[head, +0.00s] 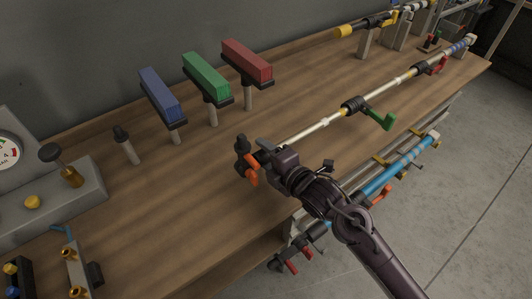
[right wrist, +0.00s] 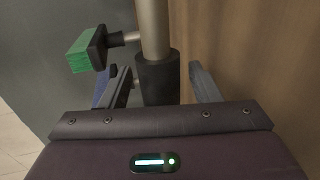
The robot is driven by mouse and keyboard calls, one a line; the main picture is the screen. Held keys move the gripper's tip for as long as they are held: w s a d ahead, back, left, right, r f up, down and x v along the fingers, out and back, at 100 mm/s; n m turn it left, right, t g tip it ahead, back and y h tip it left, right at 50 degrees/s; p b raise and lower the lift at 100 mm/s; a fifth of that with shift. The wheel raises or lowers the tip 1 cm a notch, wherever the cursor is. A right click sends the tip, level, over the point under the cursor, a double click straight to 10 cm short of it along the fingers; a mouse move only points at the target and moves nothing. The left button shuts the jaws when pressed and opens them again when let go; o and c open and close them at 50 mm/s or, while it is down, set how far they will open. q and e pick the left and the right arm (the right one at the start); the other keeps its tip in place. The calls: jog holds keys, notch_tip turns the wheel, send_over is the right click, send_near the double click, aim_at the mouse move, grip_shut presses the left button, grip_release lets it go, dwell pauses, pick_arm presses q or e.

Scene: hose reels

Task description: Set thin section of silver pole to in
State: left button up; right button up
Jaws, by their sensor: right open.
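A silver pole (head: 318,128) lies along the bench's front edge, with a dark collar and green lever (head: 380,118) midway and a red lever (head: 440,68) farther right. My right gripper (head: 262,150) is at the pole's near left end, beside an orange-handled black fitting (head: 248,172). In the right wrist view the pole (right wrist: 154,28) and its black end sleeve (right wrist: 158,78) lie between the two spread fingers of my right gripper (right wrist: 162,85). The jaws are open; a gap shows at the right finger. My left gripper is not in view.
Blue (head: 160,95), green (head: 206,76) and red (head: 247,61) blocks stand on posts behind the pole. A gauge unit (head: 50,185) is at left. A blue pole (head: 400,165) runs along the bench's front side. The middle of the wooden bench (head: 165,215) is clear.

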aim_at(318, 129)
jog(key=shift+w+a, duration=0.1)
jog(key=shift+w, duration=0.05)
grip_shut()
jog(key=w+d, duration=0.3)
jog(key=d, duration=0.1)
jog(key=w+d+b, duration=0.1)
jog(key=w+d, duration=0.2)
jog(key=d, duration=0.2)
jog(key=w+d+b, duration=0.1)
jog(key=w+d, duration=0.2)
jog(key=d, duration=0.1)
jog(key=shift+w+d, duration=0.25)
jog(key=shift+w, duration=0.1)
grip_release()
